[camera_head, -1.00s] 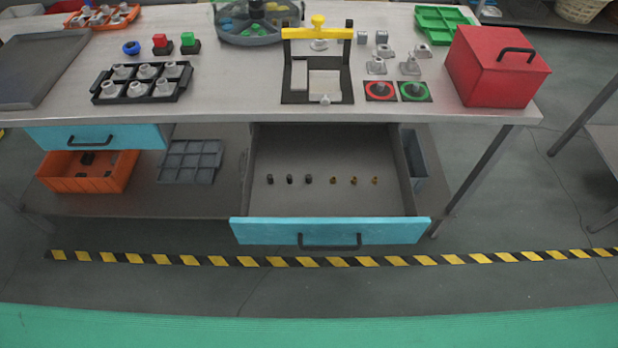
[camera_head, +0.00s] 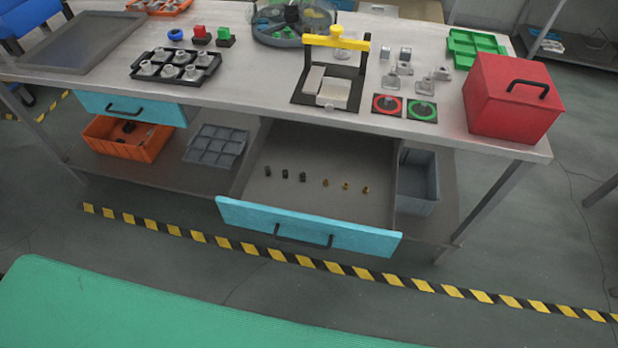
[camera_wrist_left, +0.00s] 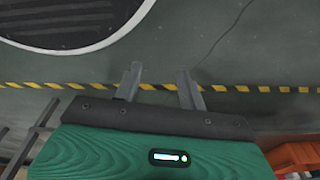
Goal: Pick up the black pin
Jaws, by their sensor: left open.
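Several small pins lie in a row in the open blue-fronted drawer (camera_head: 330,150) under the workbench. The black pins (camera_head: 285,174) are on the left of the row, and brass-coloured pins (camera_head: 346,187) are on the right. My left gripper (camera_wrist_left: 160,80) shows in the left wrist view with its two fingers apart and nothing between them, over the floor and away from the drawer. Neither gripper shows in the head view. My right gripper is not in view.
The drawer front (camera_head: 305,228) juts out from the bench. On the bench top (camera_head: 250,85) stand a black tray (camera_head: 205,78), a yellow-handled fixture (camera_head: 335,40) and a red box (camera_head: 512,98). An orange bin (camera_head: 128,140) sits on the lower shelf. The floor before the drawer is clear.

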